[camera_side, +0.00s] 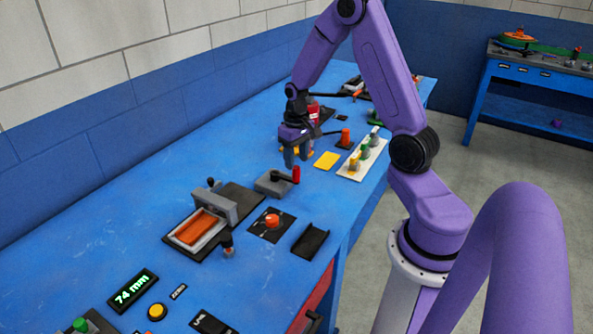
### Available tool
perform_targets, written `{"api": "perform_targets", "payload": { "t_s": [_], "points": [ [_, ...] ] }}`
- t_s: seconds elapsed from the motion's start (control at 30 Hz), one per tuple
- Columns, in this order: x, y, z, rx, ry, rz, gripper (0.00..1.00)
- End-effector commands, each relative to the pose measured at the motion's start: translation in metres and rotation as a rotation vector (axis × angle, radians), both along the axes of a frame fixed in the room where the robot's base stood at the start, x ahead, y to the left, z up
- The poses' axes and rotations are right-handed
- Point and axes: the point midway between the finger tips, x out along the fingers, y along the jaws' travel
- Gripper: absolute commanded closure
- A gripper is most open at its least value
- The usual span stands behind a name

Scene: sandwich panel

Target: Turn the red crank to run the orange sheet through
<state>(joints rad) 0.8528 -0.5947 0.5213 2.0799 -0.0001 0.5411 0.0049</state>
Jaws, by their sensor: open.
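The red crank handle (296,174) stands upright at the end of a dark arm on a grey block (270,187), on the blue bench. The orange sheet (196,229) lies on a pale bed in a dark-framed unit, in front of a grey bridge (215,206). Most of the sheet shows; whether its far edge is under the bridge I cannot tell. My gripper (295,161) points down, open, above and just behind the red crank handle, apart from it as far as I can see. Nothing shows between its fingers.
A red-orange knob (271,221) on a black plate and a black tray (310,240) are right of the sheet unit. A display (133,291) reads 74 mm. The bench's left side is clear.

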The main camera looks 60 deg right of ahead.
Motion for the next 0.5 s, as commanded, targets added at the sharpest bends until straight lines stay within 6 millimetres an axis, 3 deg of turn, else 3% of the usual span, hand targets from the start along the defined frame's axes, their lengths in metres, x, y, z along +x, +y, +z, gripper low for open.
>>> {"api": "perform_targets", "payload": {
  "t_s": [0.2, 0.5],
  "points": [
    [0.0, 0.0, -0.031, 0.001, 0.002, 0.001, 0.5],
    [0.0, 0.0, -0.049, 0.0, -0.001, 0.001, 0.5]
  ]
}}
